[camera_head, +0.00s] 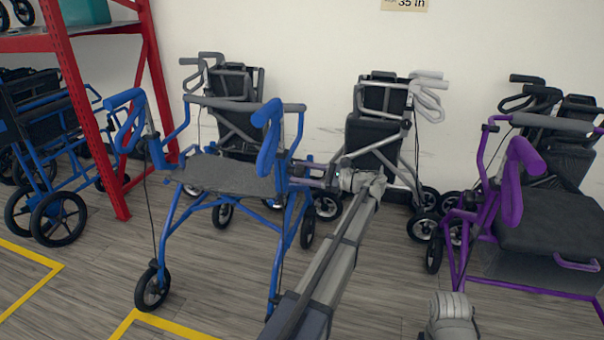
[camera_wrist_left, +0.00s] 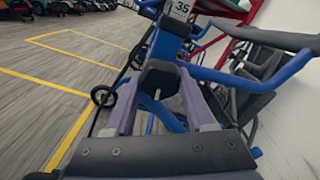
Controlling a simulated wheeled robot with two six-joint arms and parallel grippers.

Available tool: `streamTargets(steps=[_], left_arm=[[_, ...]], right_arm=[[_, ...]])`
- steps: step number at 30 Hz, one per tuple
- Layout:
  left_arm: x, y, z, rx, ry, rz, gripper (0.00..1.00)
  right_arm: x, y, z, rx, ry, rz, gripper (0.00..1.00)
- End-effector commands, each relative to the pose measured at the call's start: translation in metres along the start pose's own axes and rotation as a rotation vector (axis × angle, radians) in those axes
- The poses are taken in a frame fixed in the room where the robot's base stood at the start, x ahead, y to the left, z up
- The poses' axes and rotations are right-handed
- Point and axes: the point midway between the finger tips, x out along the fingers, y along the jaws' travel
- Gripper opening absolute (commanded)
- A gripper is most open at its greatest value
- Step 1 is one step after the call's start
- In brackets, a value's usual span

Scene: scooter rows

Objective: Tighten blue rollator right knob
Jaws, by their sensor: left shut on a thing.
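The blue rollator (camera_head: 236,176) stands upright left of centre in the head view, with a dark seat and blue handles. My left arm reaches up to its right side. My left gripper (camera_head: 298,173) is at the right upright of the frame, below the right handle. In the left wrist view, the two fingers of my left gripper (camera_wrist_left: 163,76) are shut on a black knob (camera_wrist_left: 160,77) on the blue frame (camera_wrist_left: 167,48). In the head view the knob is too small and covered to make out. My right gripper is not in view.
A purple rollator (camera_head: 510,200) stands at the right. Grey folded rollators (camera_head: 383,125) line the wall behind. A red rack (camera_head: 78,100) and a blue wheelchair (camera_head: 45,150) are at the left. Yellow lines (camera_head: 40,285) mark the floor, which is clear at the front left.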

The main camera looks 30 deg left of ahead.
Motion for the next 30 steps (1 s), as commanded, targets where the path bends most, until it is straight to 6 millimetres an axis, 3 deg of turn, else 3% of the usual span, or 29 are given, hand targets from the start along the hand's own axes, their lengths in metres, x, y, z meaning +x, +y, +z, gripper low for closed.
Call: streamTargets(steps=[12, 27, 28, 30], left_arm=[[-0.0009, 0.0009, -0.0006, 0.145, 0.003, 0.000, 0.00], [-0.0009, 0.0012, -0.0006, 0.160, 0.003, 0.000, 0.00], [-0.0009, 0.0012, -0.0006, 0.160, 0.003, 0.000, 0.57], [-0.0009, 0.0011, -0.0005, 0.159, 0.003, 0.000, 0.65]], right_arm=[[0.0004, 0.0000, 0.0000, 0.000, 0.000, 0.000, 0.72], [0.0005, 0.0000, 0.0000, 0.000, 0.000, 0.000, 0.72], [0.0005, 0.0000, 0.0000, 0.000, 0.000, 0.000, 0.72], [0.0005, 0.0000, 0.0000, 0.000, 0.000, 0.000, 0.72]])
